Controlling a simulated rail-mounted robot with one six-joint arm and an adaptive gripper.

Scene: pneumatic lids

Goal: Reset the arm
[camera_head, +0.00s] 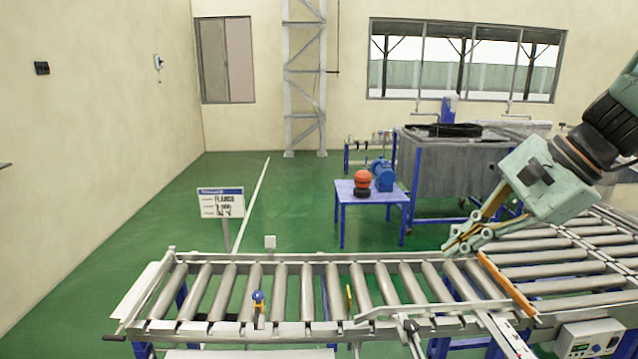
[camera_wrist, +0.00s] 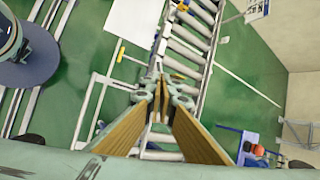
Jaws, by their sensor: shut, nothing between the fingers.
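My gripper (camera_head: 460,240) is at the right in the head view, a pale green block with yellowish finger pads, pointing down and left above the right part of the roller conveyor (camera_head: 330,258). In the wrist view my gripper (camera_wrist: 160,90) shows its two fingers meeting at the tips, with nothing between them. The rollers (camera_wrist: 190,48) run below and beyond the fingertips. The gripper appears apart from the conveyor, though its exact height above it is hard to tell.
A second roller section (camera_head: 560,262) lies under the arm at the right. A control box (camera_head: 590,338) stands at the front right. A blue table (camera_head: 370,195) carries a blue motor (camera_head: 383,174) and an orange-red object (camera_head: 362,179). Green floor (camera_head: 150,220) is clear at the left.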

